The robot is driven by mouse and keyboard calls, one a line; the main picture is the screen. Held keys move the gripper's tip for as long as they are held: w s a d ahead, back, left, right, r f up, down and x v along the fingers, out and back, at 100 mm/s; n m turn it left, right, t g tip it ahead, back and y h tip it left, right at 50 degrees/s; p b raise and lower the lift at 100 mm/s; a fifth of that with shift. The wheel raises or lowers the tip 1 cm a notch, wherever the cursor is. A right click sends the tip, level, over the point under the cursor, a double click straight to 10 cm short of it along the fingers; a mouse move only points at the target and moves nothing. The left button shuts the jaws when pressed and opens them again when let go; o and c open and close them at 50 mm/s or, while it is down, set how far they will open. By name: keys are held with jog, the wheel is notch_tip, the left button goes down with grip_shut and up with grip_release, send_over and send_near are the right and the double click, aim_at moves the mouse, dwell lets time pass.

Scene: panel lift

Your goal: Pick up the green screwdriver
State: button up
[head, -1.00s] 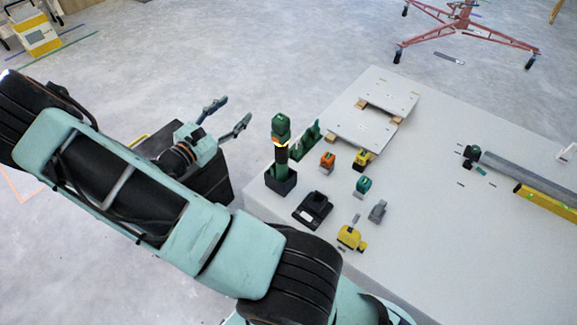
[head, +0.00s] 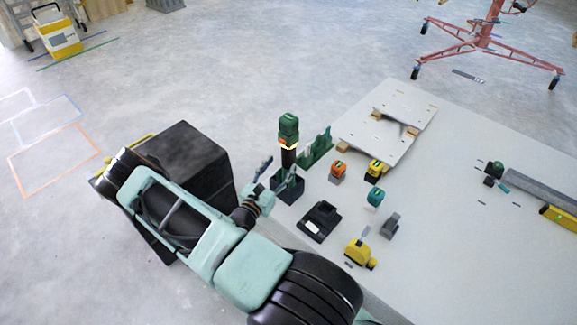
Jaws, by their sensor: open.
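A tall green and black tool (head: 289,130) with an orange band appears to be the green screwdriver. It stands upright at the table's left edge, its lower end hidden in a dark holder (head: 292,192). My gripper (head: 272,174) is open and empty in the head view. It is low and just left of the holder, with its fingers pointing up and towards the tool. Whether a finger touches the holder cannot be told.
A green rack (head: 318,148) stands right behind the tool. A black charger-like block (head: 319,221), a yellow tape measure (head: 359,251) and small orange, yellow and teal tools are nearby on the white table (head: 440,255). A dark box (head: 190,160) stands left of the table.

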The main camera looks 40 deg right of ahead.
aim_at(286, 160)
jog(key=x, duration=0.2)
jog(key=b+x, duration=0.1)
jog(key=x, duration=0.2)
jog(key=shift+s+d+r+b, duration=0.15)
jog(key=shift+s+d+b, duration=0.15)
jog(key=shift+d, duration=0.15)
jog(key=shift+c, duration=0.3)
grip_shut()
jog(key=shift+r, duration=0.2)
